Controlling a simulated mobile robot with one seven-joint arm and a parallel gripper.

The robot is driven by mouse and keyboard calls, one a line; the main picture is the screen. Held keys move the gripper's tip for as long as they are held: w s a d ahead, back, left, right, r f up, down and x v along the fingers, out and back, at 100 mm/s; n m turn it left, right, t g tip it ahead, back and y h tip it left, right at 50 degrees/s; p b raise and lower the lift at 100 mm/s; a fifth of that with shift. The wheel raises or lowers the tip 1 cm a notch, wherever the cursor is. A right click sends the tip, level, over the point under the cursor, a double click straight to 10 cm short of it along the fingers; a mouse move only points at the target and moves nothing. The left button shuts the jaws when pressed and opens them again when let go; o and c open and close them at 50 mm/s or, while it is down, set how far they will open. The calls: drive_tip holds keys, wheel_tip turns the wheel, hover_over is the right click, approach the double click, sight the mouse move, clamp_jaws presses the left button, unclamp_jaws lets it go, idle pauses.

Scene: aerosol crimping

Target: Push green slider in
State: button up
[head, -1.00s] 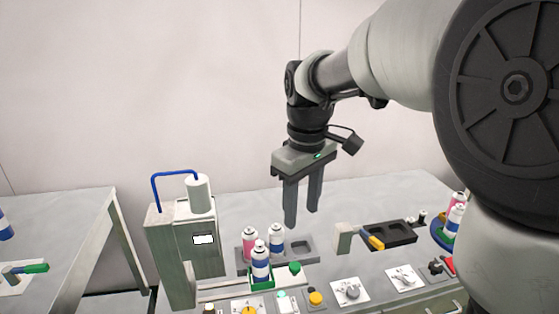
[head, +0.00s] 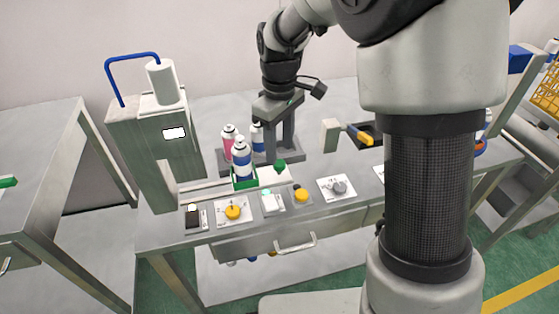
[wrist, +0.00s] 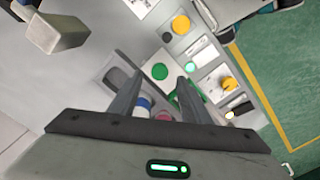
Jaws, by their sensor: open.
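The green slider (head: 245,184) is a small green carrier on a pale rail, and a blue-and-white can (head: 243,160) stands upright in it. A green knob (head: 280,167) sits at the right part of the rail; it also shows in the wrist view (wrist: 159,71). My gripper (head: 280,156) points down just behind the knob, fingers apart with nothing between them. In the wrist view my gripper (wrist: 161,78) frames the knob between its fingertips; I cannot tell whether they touch it. The fingers partly hide the green carrier there.
The crimping machine (head: 160,135) with a blue hose stands left of the slider. A pink can (head: 229,145) and another blue-and-white can are in a grey rack behind. Yellow buttons and switches line the front edge.

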sight(279, 163)
drive_tip(key=shift+f+b, duration=0.3)
drive_tip(key=shift+f, duration=1.8)
drive_tip(key=shift+a, duration=0.1)
clamp_jaws()
